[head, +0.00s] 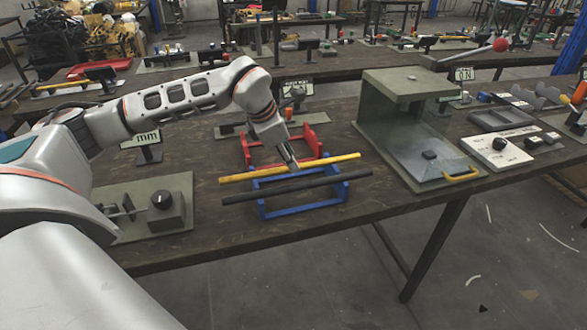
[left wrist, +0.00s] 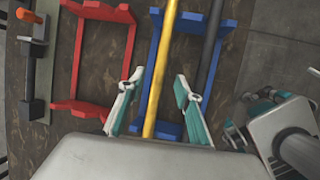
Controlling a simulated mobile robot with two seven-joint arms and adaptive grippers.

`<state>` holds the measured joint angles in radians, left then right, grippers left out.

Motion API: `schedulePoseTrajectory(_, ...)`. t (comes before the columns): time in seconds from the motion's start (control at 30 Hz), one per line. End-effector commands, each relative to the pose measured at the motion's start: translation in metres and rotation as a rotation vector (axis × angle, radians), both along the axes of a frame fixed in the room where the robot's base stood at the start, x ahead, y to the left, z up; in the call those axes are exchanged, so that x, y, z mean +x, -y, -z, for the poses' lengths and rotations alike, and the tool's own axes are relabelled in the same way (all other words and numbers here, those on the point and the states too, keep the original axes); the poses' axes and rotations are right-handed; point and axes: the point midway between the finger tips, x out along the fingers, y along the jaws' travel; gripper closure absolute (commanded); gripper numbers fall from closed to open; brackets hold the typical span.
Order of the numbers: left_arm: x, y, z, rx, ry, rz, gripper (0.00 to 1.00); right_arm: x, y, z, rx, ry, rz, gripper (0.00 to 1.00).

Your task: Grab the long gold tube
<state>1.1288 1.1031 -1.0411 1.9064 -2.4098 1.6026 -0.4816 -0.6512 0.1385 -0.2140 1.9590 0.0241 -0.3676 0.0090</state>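The long gold tube (head: 320,166) lies across the blue rack (head: 300,207), parallel to a dark tube (head: 305,184) nearer the front edge. In the left wrist view the gold tube (left wrist: 162,70) runs between the two fingers of my left gripper (left wrist: 158,102). The fingers are spread apart, with a gap on both sides of the tube. The dark tube (left wrist: 209,50) passes behind the right-hand finger. In the head view my left gripper (head: 292,163) points down at the middle of the gold tube. My right gripper is not identifiable in the head view.
An empty red rack (head: 310,137) stands behind the blue one. A grey fixture with a black knob (head: 162,200) stands to the left. Bare table lies in front of the blue rack.

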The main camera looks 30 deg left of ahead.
Motion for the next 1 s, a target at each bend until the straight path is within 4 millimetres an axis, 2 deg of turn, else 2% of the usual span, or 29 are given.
schedulePoseTrajectory(0.03,0.002,0.000,0.010,0.000,-0.004,0.000,0.66,0.000,0.000,0.000,0.000,0.000,0.000,0.60)
schedulePoseTrajectory(0.2,0.011,0.002,0.028,-0.001,-0.004,0.000,0.66,0.000,0.000,0.002,0.000,-0.001,0.000,0.60)
schedulePoseTrajectory(0.43,0.012,0.003,0.029,-0.001,-0.001,-0.001,0.66,0.001,0.001,0.000,0.000,0.002,0.001,0.60)
schedulePoseTrajectory(0.57,0.012,0.003,0.029,-0.001,-0.001,-0.001,0.99,0.002,0.001,-0.001,0.000,0.004,0.001,0.60)
schedulePoseTrajectory(1.0,0.013,0.003,0.025,-0.001,0.001,0.000,1.00,0.003,0.001,-0.002,0.000,0.008,0.001,0.60)
